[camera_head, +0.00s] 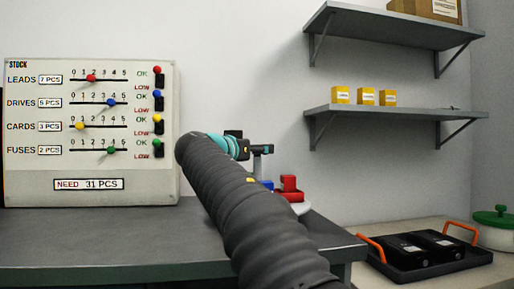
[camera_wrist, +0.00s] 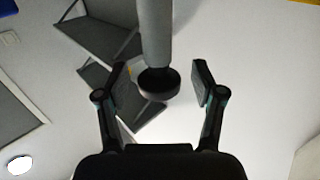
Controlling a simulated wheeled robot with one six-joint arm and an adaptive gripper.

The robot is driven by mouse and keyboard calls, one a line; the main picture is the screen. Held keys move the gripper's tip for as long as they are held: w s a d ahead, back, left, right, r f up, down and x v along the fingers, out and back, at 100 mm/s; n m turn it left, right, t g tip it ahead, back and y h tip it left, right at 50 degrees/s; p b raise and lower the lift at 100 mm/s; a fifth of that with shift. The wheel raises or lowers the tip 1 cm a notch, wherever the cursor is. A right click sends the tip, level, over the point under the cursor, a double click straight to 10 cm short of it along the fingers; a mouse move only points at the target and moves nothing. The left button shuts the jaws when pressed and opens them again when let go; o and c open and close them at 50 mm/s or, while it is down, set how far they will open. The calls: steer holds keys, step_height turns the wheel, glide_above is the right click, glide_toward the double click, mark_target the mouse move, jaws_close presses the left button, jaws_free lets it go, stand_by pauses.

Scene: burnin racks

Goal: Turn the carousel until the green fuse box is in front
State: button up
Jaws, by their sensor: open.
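The carousel (camera_head: 303,208) shows as part of a pale round plate at the right end of the bench, mostly hidden behind my arm. A red box (camera_head: 290,190) stands on its right side, with a blue box (camera_head: 267,184) and a bit of yellow (camera_head: 250,180) beside it. No green box shows; my arm may hide it. My gripper (camera_head: 262,149) is above the carousel. In the wrist view my gripper (camera_wrist: 160,75) is open, and a grey post (camera_wrist: 155,35) with a dark round end lies between its fingers. I cannot tell whether they touch it.
A stock board (camera_head: 92,130) with coloured sliders stands on the dark bench (camera_head: 100,235) at left. Wall shelves (camera_head: 395,112) hold small yellow boxes (camera_head: 366,97) and a carton. At lower right are a black tray (camera_head: 430,265) with orange handles and a green-lidded pot (camera_head: 494,230).

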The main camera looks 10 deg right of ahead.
steer(key=shift+w+d, duration=0.15)
steer(key=shift+d, duration=0.05)
jaws_close()
